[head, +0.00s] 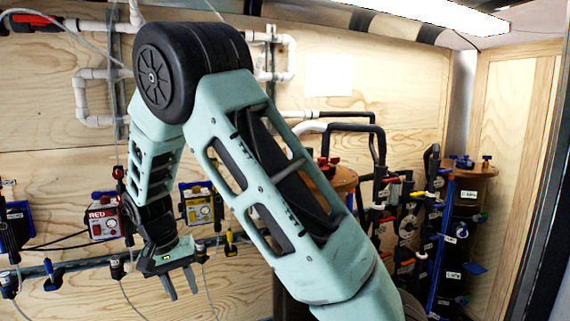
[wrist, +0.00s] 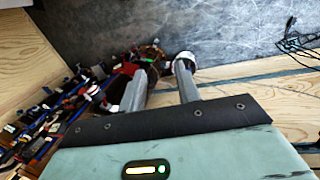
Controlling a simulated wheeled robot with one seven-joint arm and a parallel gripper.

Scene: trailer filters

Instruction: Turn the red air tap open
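My gripper (head: 185,294) hangs fingers-down in front of the plywood wall in the head view, at lower left. Its two fingers are apart with nothing between them; they also show apart in the wrist view (wrist: 165,67). A small red knob on a dark fitting (head: 118,173) is on the wall, up and left of my gripper, beside the red box. I cannot tell for sure whether it is the red air tap. The red box (head: 103,218) is labelled RED and has a gauge. My wrist and fingers cover part of the wall and pipe behind them.
A yellow box (head: 197,204) and a blue box (head: 15,226) flank the red box. Below are a blue tap (head: 53,274) and a yellow tap (head: 230,243). Filter columns with valves (head: 462,240) stand at right. Thin cables hang near my gripper.

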